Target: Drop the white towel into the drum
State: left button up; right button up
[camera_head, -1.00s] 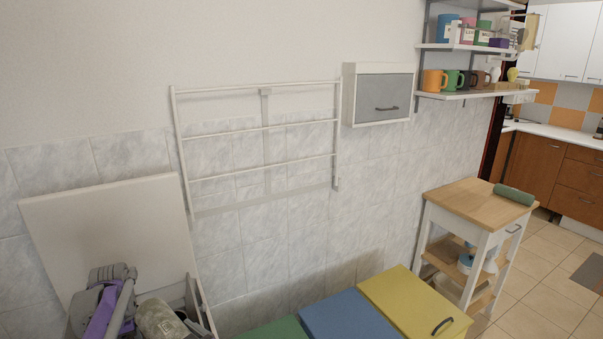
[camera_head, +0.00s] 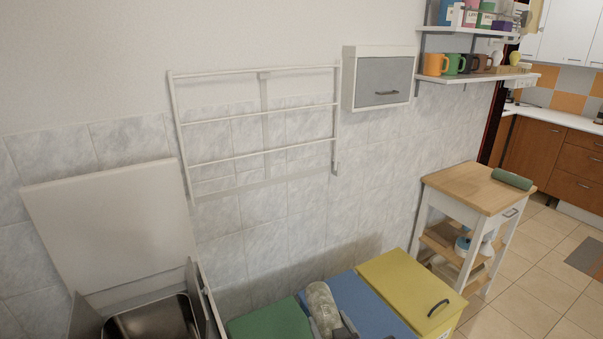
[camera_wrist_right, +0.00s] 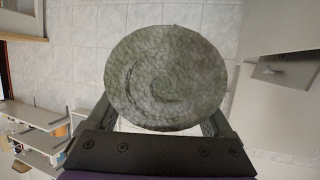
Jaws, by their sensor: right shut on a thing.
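The towel (camera_head: 320,305) is a rolled, whitish-grey bundle at the bottom centre of the head view, in front of the blue and green lids. My right gripper (camera_head: 343,328) is shut on it. In the right wrist view the round end of the towel roll (camera_wrist_right: 165,78) fills the middle, between the fingers of the right gripper (camera_wrist_right: 165,122), and hides their tips. The drum (camera_head: 150,318) is a shiny metal tub at the lower left, inside a white appliance with its lid (camera_head: 112,225) raised. The towel is to the right of the drum. My left gripper is not in view.
Green (camera_head: 270,325), blue (camera_head: 365,305) and yellow (camera_head: 410,285) lidded boxes stand right of the drum. A wooden-topped cart (camera_head: 478,187) stands further right. A wall rack (camera_head: 258,120) and a grey-doored cabinet (camera_head: 383,82) hang above. The drum opening is unobstructed in view.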

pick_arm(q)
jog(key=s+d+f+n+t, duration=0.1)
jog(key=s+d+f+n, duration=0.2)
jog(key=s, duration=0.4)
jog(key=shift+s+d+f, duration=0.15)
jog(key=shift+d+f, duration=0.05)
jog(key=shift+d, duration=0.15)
pick_arm(e)
jog(key=s+d+f+m+h, duration=0.2)
jog(key=d+h, duration=0.1)
jog(key=d, duration=0.8)
jog(key=shift+t, duration=0.3)
jog(key=shift+a, duration=0.15)
